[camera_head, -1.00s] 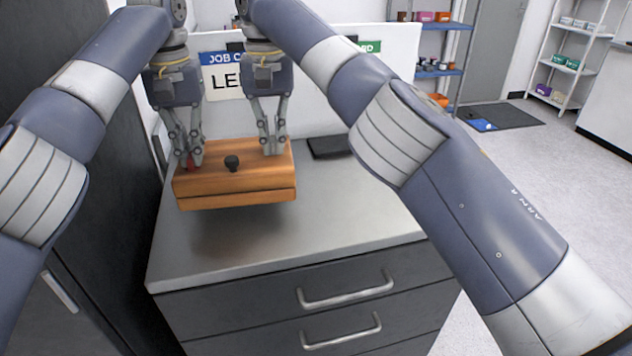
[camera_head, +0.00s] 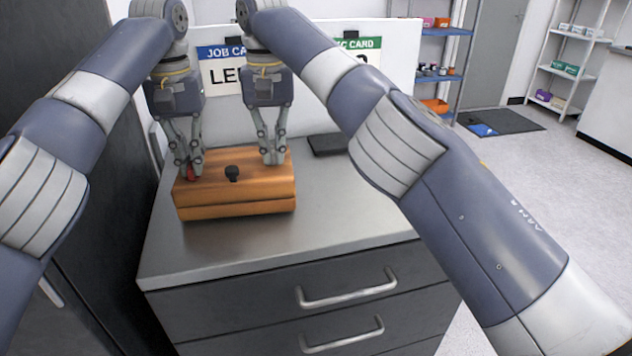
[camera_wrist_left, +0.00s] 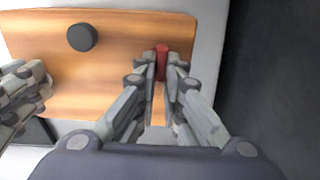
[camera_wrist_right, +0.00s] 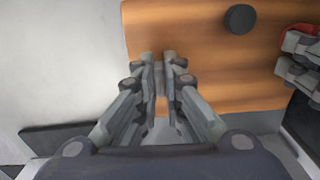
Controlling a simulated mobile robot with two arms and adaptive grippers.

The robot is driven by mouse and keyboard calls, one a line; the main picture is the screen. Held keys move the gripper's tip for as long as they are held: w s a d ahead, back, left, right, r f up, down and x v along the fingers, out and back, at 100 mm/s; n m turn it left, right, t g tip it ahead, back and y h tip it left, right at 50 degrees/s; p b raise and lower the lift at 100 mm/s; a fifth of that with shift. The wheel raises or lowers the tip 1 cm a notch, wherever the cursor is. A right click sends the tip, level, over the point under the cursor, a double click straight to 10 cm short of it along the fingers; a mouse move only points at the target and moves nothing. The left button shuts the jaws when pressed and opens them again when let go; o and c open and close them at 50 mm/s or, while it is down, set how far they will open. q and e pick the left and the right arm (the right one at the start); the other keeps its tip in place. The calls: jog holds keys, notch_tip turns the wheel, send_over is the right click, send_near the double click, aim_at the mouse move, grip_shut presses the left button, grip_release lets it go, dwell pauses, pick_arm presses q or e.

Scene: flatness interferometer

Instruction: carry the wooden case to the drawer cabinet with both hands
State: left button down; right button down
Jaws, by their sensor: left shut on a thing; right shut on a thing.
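The wooden case (camera_head: 235,193) is an orange-brown box with a dark round knob (camera_head: 232,173) on its lid. It is level at the left part of the grey drawer cabinet (camera_head: 330,218), resting on the top or very close above it. My left gripper (camera_head: 191,174) is shut at the case's left end, with a red piece (camera_wrist_left: 161,62) between its fingertips. My right gripper (camera_head: 272,158) is shut at the case's right end; what exactly its fingers pinch is partly hidden. The case also shows in the right wrist view (camera_wrist_right: 215,65).
A dark flat object (camera_head: 328,145) lies on the cabinet top right of the case. A white panel with a blue-headed job card (camera_head: 220,72) and a green-headed card (camera_head: 360,68) stands behind. A dark tall cabinet is at left. The front and right of the cabinet top are clear.

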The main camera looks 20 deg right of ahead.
pick_arm(q)
jog(key=shift+a+f+b, duration=0.1)
jog(key=shift+f+b, duration=0.2)
jog(key=shift+f, duration=0.05)
pick_arm(e)
jog(key=shift+d+f, duration=0.1)
jog(key=shift+f, duration=0.25)
pick_arm(q)
jog(key=c, duration=1.7)
grip_release()
pick_arm(e)
jog(key=c, duration=1.7)
grip_release()
pick_arm(q)
jog(key=shift+s+r, duration=0.1)
jog(key=shift+s, duration=0.05)
pick_arm(e)
jog(key=shift+s, duration=0.15)
pick_arm(q)
jog(key=shift+r, duration=0.1)
pick_arm(e)
jog(key=shift+r, duration=0.15)
